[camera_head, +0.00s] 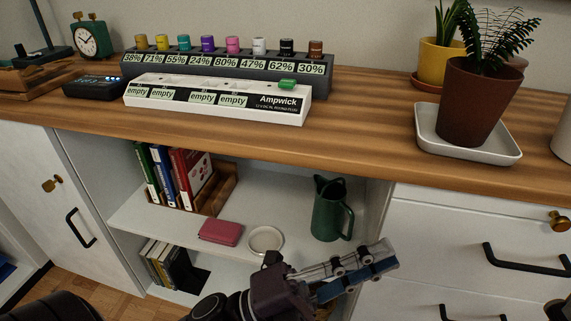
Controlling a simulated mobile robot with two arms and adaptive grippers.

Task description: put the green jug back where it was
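The green jug (329,212) stands upright on the upper shelf of the open cabinet, towards its right side, with its handle facing right. My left gripper (388,258) is in front of the shelf, below and to the right of the jug in the picture. Its fingers point right and overlap in this view, so their opening cannot be judged. It does not hold the jug. My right gripper is not in view.
A white round dish (266,240) and a pink case (220,232) lie left of the jug. Books (186,175) stand in a wooden holder further left. The desktop (370,115) above overhangs the shelf. A white drawer unit (465,225) bounds the right.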

